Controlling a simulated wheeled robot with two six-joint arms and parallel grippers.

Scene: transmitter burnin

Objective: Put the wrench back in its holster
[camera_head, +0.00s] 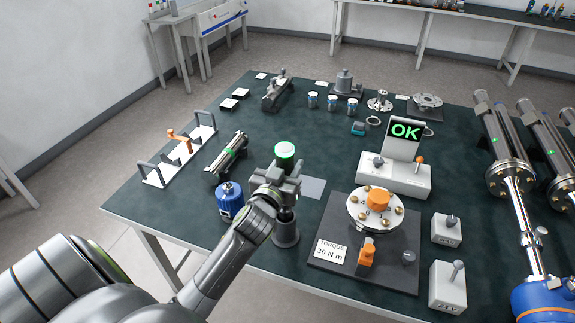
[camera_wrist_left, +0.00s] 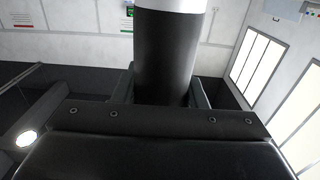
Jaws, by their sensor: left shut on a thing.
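The wrench (camera_head: 285,152) is an upright, dark tool with a white and green lit top. My left gripper (camera_head: 280,180) is shut around its body. In the wrist view the wrench's dark shaft (camera_wrist_left: 166,58) stands between the fingers, with a white band above. The holster, a grey round cup (camera_head: 285,235), stands directly below the gripper on the table. The wrench's dark lower end (camera_head: 286,213) shows at the cup's mouth; I cannot tell how deep it sits. The gripper and wrist hide the middle of the wrench. My right gripper is not in view.
A blue canister (camera_head: 229,199) stands close left of the holster. A dark torque plate (camera_head: 325,276) with a flanged fixture (camera_head: 376,208) lies to the right. Behind it stands a display reading OK (camera_head: 405,131). A white rack (camera_head: 157,178) stands far left.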

